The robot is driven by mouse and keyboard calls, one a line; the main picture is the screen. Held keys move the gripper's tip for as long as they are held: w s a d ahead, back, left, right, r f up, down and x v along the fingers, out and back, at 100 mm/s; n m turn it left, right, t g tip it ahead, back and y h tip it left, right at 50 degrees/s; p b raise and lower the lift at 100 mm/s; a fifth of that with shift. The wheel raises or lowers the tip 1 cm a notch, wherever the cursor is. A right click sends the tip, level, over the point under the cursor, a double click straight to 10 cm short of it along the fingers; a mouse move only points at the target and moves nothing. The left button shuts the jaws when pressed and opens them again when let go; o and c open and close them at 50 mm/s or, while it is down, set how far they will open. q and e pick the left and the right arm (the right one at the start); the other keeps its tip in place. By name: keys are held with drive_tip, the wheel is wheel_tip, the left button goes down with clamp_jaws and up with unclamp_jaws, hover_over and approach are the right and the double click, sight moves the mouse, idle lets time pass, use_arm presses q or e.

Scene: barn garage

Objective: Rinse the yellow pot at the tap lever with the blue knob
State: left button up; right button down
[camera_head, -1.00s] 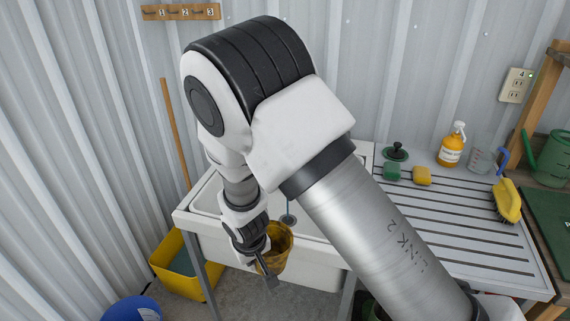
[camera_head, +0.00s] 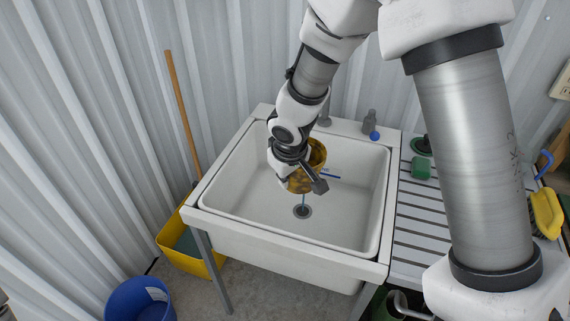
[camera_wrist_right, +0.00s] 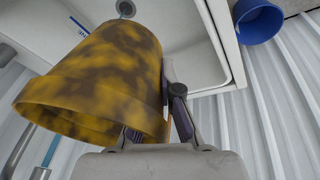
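The yellow pot (camera_head: 317,154), blotched with brown dirt, is held by my right gripper (camera_head: 306,182) over the sink basin (camera_head: 250,205). In the right wrist view the pot (camera_wrist_right: 105,75) fills the left side, its wide rim nearest the camera. One finger lies along its outer wall; the other is mostly hidden by the pot. The tap lever's blue knob (camera_head: 375,135) is on the sink's back ledge, right of the pot and apart from it. A thin blue streak (camera_head: 303,200) shows between pot and drain; I cannot tell if it is water. My left gripper is out of view.
The drain (camera_head: 302,211) is below the pot. A grey tap post (camera_head: 325,112) stands behind it, partly hidden. A ribbed drainboard (camera_head: 415,225) with a green sponge (camera_head: 421,168) is at right. A yellow tub (camera_head: 190,250) and blue bucket (camera_head: 140,300) stand on the floor.

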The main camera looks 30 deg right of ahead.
drive_tip(key=shift+d+r, duration=0.15)
drive_tip(key=shift+d, duration=0.1)
drive_tip(key=shift+w+d, duration=0.2)
drive_tip(key=shift+w, duration=0.05)
drive_tip(key=w+d, duration=0.1)
drive_tip(key=w, duration=0.1)
drive_tip(key=w+d+f, duration=0.1)
drive_tip(key=w, duration=0.1)
drive_tip(key=shift+d+p, duration=0.3)
drive_tip(key=shift+p, duration=0.1)
drive_tip(key=shift+w+d, duration=0.25)
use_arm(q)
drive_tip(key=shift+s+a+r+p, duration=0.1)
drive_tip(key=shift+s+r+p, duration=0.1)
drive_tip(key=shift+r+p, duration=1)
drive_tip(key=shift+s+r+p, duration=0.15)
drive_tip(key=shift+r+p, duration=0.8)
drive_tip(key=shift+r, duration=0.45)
use_arm(e)
drive_tip(key=w+d+f, duration=0.1)
drive_tip(key=w+d, duration=0.3)
drive_tip(key=w, duration=0.1)
drive_tip(key=shift+w+f, duration=0.15)
drive_tip(key=shift+f, duration=0.15)
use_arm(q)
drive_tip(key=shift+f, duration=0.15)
